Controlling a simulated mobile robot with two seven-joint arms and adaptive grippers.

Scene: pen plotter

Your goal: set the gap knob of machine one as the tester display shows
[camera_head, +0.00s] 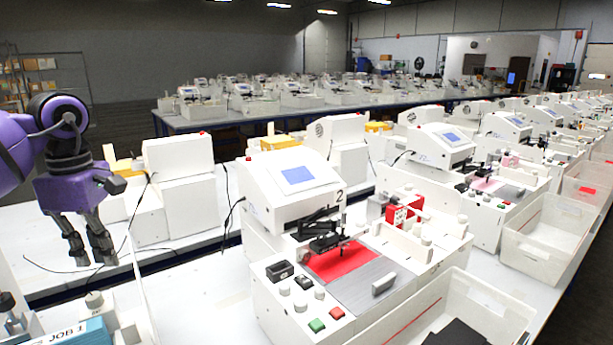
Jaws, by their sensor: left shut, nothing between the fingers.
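My left gripper (94,261), purple with grey fingers, hangs at the left above the white bench, shut and empty. It touches no knob. At the bottom left corner, part of a machine shows, with a pale round knob (94,300) and a blue block marked "JOB 1" (82,332). The gripper is above and behind this knob. Whether this is machine one and its gap knob, I cannot tell; most of it is cut off. A white machine marked 2 (290,190) stands in the middle. I cannot make out a tester display reading. My right gripper is not in view.
Machine 2 carries a red sheet (341,261), several small knobs, a green button (317,325) and a red button (337,312). A clear bin (545,235) stands to its right. More machines line the bench. Thin black cables lie near my left gripper.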

